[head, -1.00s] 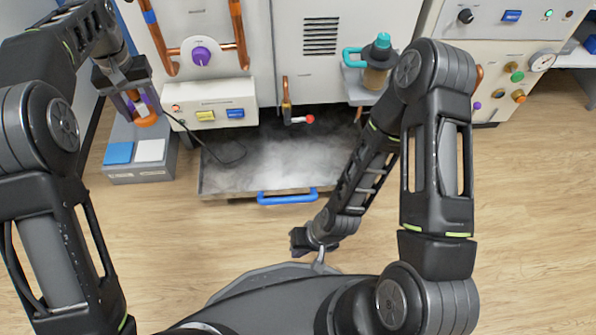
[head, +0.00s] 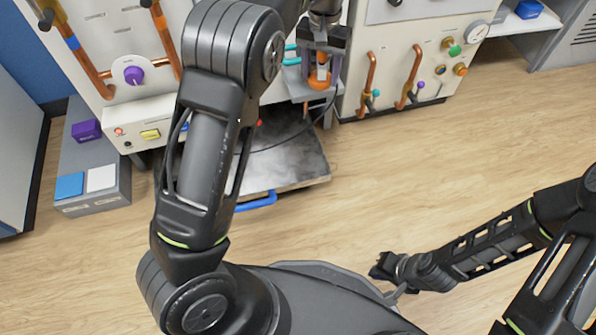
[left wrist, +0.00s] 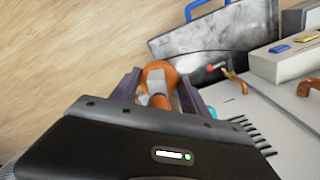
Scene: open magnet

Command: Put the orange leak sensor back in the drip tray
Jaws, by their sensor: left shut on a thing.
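The orange leak sensor (head: 319,82) is held between the fingers of my left gripper (head: 322,72), raised near the small shelf on the cabinet front. A dark cable hangs from it and loops down over the tray. The sensor also shows between the fingers in the left wrist view (left wrist: 160,76). The grey drip tray (head: 290,165) lies low in front of the cabinet, pulled out, with a blue handle; my left arm hides its left part. In the left wrist view the tray (left wrist: 215,42) is beyond the fingers, apart from the sensor. My right gripper (head: 384,268) is low over the floor, its jaws unclear.
A grey box (head: 95,190) at left carries a purple block (head: 87,130) and blue and white pads. The small shelf (head: 300,92) juts out near the left gripper. Copper pipes and knobs line the right cabinet. The floor right of the tray is clear.

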